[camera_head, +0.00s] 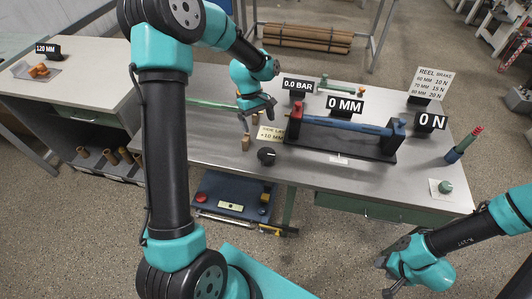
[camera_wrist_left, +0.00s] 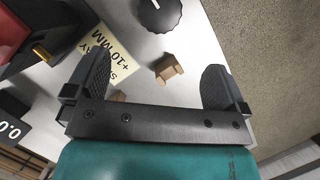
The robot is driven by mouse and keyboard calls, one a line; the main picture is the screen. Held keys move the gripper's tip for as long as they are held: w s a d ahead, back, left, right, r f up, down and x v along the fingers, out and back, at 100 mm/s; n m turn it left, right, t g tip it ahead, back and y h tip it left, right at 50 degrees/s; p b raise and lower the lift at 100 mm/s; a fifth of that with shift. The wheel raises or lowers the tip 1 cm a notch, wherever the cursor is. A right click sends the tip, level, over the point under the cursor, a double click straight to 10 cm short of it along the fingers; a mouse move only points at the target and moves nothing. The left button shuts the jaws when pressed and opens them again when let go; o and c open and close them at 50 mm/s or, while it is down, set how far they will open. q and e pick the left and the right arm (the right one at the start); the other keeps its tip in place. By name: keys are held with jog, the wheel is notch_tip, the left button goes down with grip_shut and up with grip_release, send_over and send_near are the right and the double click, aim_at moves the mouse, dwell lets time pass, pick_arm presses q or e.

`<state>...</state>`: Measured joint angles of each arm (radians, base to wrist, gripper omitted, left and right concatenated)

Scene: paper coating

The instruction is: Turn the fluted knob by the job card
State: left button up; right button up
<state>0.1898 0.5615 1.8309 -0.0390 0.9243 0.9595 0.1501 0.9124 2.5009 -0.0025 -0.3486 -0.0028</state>
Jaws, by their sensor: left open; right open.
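A black fluted knob (camera_head: 266,156) with a white mark on top sits on the grey table, near its front edge. It also shows at the top of the left wrist view (camera_wrist_left: 160,12), partly cut off. A cream card (camera_head: 270,134) reading "SIDE LAY +10 MM" lies just behind it; it also shows in the left wrist view (camera_wrist_left: 108,55). My left gripper (camera_head: 257,122) is open and empty above the table, behind and left of the knob and apart from it. My right gripper (camera_head: 388,282) is open at the lower right, off the table's front.
A small wooden block (camera_head: 246,143) stands left of the knob, and shows between my left fingers in the wrist view (camera_wrist_left: 168,69). A green knob (camera_head: 445,187) sits on white paper at far right.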

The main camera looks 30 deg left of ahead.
aim_at(266, 153)
pick_arm(q)
jog(key=x, duration=1.4)
jog(key=shift+c, duration=0.3)
jog(key=c, duration=0.8)
jog(key=shift+c, duration=0.2)
